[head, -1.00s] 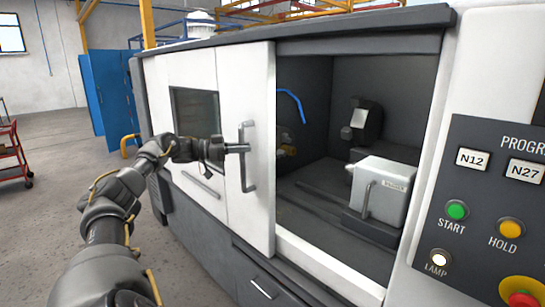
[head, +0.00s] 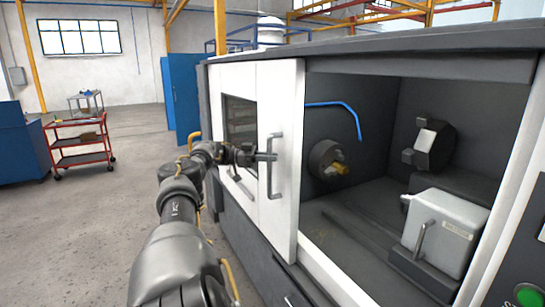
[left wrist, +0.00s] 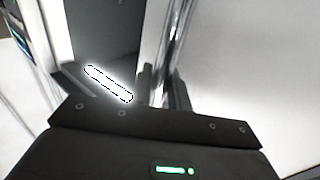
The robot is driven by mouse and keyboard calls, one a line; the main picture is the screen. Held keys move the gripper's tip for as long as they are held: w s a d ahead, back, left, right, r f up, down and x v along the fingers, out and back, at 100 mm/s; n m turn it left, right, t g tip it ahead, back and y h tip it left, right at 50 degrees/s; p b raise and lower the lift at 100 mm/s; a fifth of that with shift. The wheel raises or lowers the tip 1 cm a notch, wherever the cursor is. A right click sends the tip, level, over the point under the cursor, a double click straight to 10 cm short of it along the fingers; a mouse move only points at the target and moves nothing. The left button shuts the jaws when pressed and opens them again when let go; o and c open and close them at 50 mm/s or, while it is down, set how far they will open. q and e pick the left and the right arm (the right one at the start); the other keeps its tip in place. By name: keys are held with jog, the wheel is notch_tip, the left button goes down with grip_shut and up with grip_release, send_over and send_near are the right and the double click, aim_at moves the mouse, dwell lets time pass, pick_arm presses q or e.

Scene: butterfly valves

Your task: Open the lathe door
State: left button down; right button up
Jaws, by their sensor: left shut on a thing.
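The white lathe door (head: 283,90) stands slid to the left, with a wide opening to its right. Its upright grey handle (head: 273,185) is near the door's right edge. My left gripper (head: 268,156) is shut on the handle at about mid-height. In the left wrist view the shiny handle bar (left wrist: 172,45) runs between my dark fingers, in front of the pale door panel (left wrist: 250,70). My right gripper is in neither view.
Inside the opening are a dark chuck (head: 323,158), a blue hose (head: 340,105) and a light grey block (head: 440,232). A green button (head: 529,296) is at the lower right. A red cart (head: 80,145) stands at the left on open floor.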

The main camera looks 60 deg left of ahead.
pick_arm(q)
jog(key=c, duration=1.8)
grip_release()
jog(key=o, duration=0.4)
jog(key=shift+w+a, duration=0.1)
jog(key=shift+w, duration=0.05)
